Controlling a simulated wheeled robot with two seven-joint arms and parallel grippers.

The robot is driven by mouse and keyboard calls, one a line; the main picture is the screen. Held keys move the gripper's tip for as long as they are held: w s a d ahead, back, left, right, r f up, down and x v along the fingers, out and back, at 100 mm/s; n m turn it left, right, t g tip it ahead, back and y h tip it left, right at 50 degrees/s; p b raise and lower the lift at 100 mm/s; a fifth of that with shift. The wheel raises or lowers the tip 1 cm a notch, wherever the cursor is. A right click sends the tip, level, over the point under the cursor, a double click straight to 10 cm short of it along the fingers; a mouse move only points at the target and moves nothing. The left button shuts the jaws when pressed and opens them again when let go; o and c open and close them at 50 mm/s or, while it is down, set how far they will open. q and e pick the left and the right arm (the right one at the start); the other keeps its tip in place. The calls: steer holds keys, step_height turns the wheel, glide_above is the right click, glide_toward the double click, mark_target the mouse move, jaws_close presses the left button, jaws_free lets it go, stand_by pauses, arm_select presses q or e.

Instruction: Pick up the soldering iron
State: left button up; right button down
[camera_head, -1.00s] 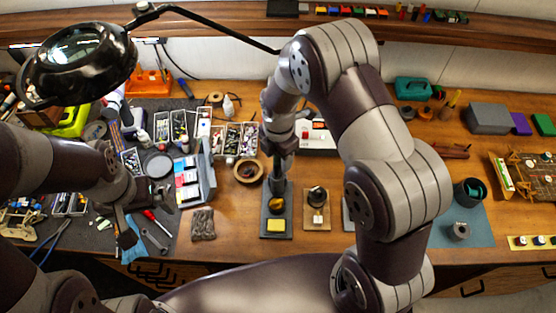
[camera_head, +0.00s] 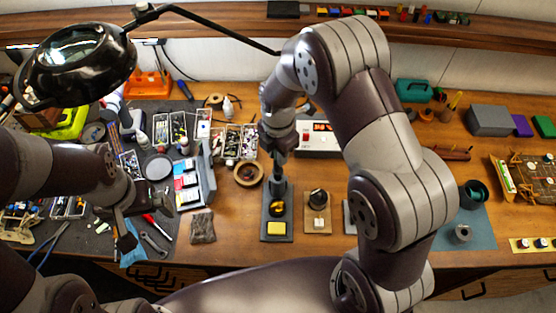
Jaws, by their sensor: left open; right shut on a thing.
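My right gripper (camera_head: 278,157) hangs above the dark soldering iron stand (camera_head: 265,218), which has a yellow sponge (camera_head: 276,228) and a brass-coloured coil at its front. The gripper is shut on the soldering iron, but the iron is small and mostly hidden by the fingers and arm. I cannot tell whether its tip is clear of the stand. My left gripper (camera_head: 122,227) is open and empty, low at the left over the dark mat (camera_head: 105,245), well away from the stand.
A white soldering station (camera_head: 318,146) with a red display stands behind the stand, partly behind my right arm. A wooden bowl (camera_head: 248,173), a brown square holder (camera_head: 317,222) and grey steel wool (camera_head: 202,227) are nearby. A magnifier lamp (camera_head: 75,65) overhangs the left.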

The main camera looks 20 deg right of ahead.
step_height(320, 180, up, 9)
steer(key=b, duration=0.2)
steer(key=shift+b, duration=0.4)
arm_select(q)
steer(key=p, duration=0.3)
steer(key=shift+s+r+p, duration=0.1)
steer(key=shift+r+p, duration=0.1)
steer(key=shift+p, duration=0.15)
arm_select(e)
step_height(320, 180, up, 6)
steer(key=shift+s+r, duration=0.1)
steer(key=shift+r, duration=0.05)
